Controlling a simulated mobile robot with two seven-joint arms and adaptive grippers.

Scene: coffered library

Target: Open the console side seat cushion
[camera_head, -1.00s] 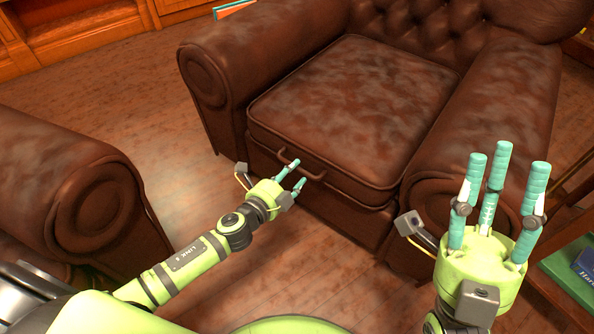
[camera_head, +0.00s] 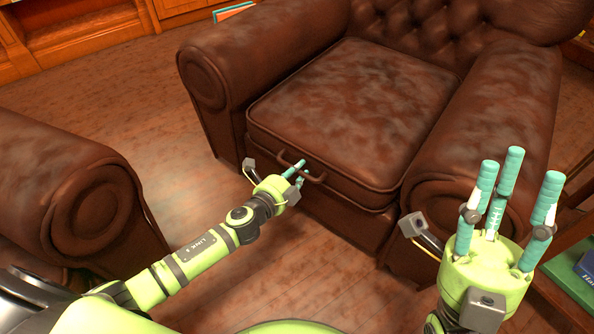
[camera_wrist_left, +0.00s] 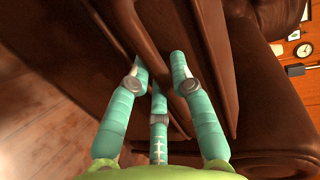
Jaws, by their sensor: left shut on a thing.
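The brown leather seat cushion (camera_head: 350,110) lies flat and closed in the armchair, with piping along its edges. A brown strap-like handle (camera_head: 317,180) is on its front face. My left gripper (camera_head: 297,170) is shut on the handle, its teal fingers partly covering it. My right gripper (camera_head: 519,168) is open and empty, fingers pointing up, in front of the chair's right armrest.
The armchair's left armrest (camera_head: 235,70) and right armrest (camera_head: 470,140) flank the seat. Another brown leather seat (camera_head: 70,190) stands at the left. Wooden floor (camera_head: 190,165) lies open between the seats.

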